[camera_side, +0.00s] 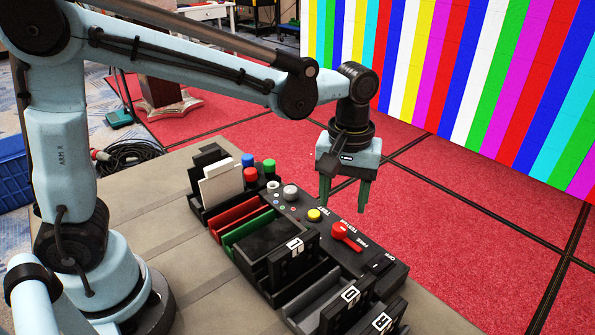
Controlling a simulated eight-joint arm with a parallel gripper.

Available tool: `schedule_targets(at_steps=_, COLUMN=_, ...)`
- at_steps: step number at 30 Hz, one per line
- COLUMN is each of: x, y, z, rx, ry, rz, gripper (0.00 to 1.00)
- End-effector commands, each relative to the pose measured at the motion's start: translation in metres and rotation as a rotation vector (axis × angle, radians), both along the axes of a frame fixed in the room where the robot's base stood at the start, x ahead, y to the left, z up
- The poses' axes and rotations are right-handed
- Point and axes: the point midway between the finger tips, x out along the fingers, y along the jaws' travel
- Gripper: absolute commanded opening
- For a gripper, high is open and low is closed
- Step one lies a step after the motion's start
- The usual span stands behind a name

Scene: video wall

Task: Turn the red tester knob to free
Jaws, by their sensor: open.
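The red tester knob (344,235) sits on the black tester panel (395,272), on its right-hand part. It has a pointer shape and lies slanted along the panel, with printed labels beside it, one reading FREE. I cannot tell surely which label it points at. My gripper (343,207) hangs above and behind the panel, pointing down. Its two dark green fingers are open and empty. In the picture they end a little above the knob, apart from it.
A yellow button (314,215) and a grey knob (290,192) are left of the red knob. Red, green and blue round pieces (250,174) stand farther left. Black blocks with white letters (293,263) stand in front. The grey table (205,290) is bare at the front left.

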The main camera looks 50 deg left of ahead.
Motion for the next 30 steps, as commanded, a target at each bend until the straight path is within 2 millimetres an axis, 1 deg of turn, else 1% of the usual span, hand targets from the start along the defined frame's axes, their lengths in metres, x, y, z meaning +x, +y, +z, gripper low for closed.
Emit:
schedule_targets(at_steps=1, x=-0.001, y=0.0, z=0.01, rx=0.0, ry=0.0, rz=0.0, gripper=0.57)
schedule_targets(at_steps=6, x=0.0, y=0.0, z=0.035, rx=0.0, ry=0.0, rz=0.0, gripper=0.57)
schedule_targets(at_steps=12, x=0.0, y=0.0, z=0.052, rx=0.0, ry=0.0, rz=0.0, gripper=0.57)
schedule_targets(at_steps=16, x=0.0, y=0.0, z=0.057, rx=0.0, ry=0.0, rz=0.0, gripper=0.57)
schedule_targets(at_steps=26, x=-0.001, y=0.001, z=0.057, rx=-0.001, ry=-0.002, rz=-0.002, gripper=0.57)
schedule_targets(at_steps=30, x=-0.006, y=0.011, z=0.059, rx=-0.011, ry=-0.04, rz=-0.035, gripper=0.57)
